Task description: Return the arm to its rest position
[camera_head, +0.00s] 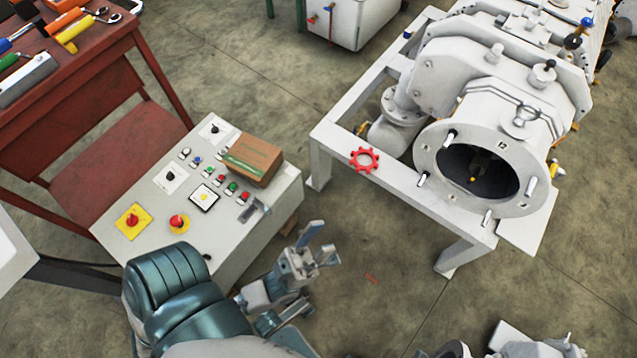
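My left arm comes in from the bottom left, with a teal upper section (180,295) and grey links. My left gripper (318,244) is in front of the right side of the control box (240,245). Its fingers are spread apart with nothing between them, so it is open and empty. At the bottom edge, right of centre, some grey and white parts (530,346) show that look like my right arm or gripper. They are mostly cut off by the frame, and their fingers cannot be made out.
A cardboard box (252,160) lies on the control box among buttons. The white vacuum machine (490,130) stands on a white frame (360,170) at right, with a red handwheel-like ring (364,160) on it. A red tool table (75,75) is at upper left. Floor between is mostly clear.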

